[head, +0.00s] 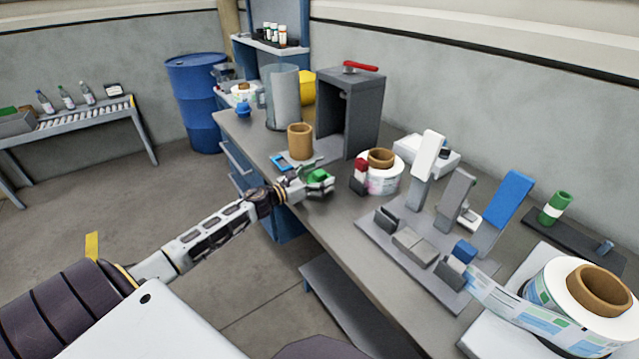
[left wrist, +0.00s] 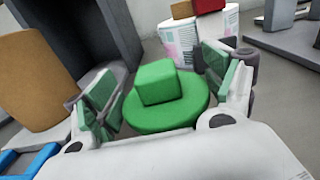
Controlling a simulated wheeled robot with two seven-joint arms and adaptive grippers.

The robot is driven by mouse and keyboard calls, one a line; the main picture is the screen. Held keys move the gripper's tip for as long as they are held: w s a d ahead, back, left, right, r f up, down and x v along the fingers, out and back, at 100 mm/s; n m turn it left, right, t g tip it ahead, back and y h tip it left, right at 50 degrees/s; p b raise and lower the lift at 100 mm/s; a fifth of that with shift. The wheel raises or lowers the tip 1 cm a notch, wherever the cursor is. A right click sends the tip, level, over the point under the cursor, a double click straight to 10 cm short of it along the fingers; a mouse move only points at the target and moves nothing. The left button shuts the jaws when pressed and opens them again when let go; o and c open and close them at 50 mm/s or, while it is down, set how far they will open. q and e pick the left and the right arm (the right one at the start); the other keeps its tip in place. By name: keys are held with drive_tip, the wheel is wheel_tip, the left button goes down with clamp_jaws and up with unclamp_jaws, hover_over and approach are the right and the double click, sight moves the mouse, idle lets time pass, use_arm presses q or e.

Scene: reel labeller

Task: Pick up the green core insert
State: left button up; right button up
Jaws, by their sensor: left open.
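The green core insert (head: 317,175) sits on the grey bench near its front edge. In the left wrist view it is a round green disc with a green block (left wrist: 157,83) on top. My left gripper (head: 313,183) is open, with one finger on each side of the insert. In the left wrist view the fingers (left wrist: 160,92) have green pads and stand apart from the block, with gaps on both sides. Part of the disc's near side is hidden behind the gripper body. My right gripper is not in view.
A brown core (head: 300,140) and a blue frame (head: 285,162) stand just left of the insert. A dark grey housing (head: 350,110) rises behind. A label roll (head: 384,180) with a red-topped piece (head: 360,178) is close on the right. Bare bench lies in front of the roll.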

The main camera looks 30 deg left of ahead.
sight(319, 172)
use_arm(q)
drive_tip(key=shift+c, duration=0.4)
drive_tip(key=c, duration=0.6)
drive_tip(key=shift+r, duration=0.15)
drive_tip(key=shift+r, duration=0.85)
wheel_tip(319, 172, up, 6)
drive_tip(key=shift+p, duration=0.5)
drive_tip(key=shift+r, duration=1.05)
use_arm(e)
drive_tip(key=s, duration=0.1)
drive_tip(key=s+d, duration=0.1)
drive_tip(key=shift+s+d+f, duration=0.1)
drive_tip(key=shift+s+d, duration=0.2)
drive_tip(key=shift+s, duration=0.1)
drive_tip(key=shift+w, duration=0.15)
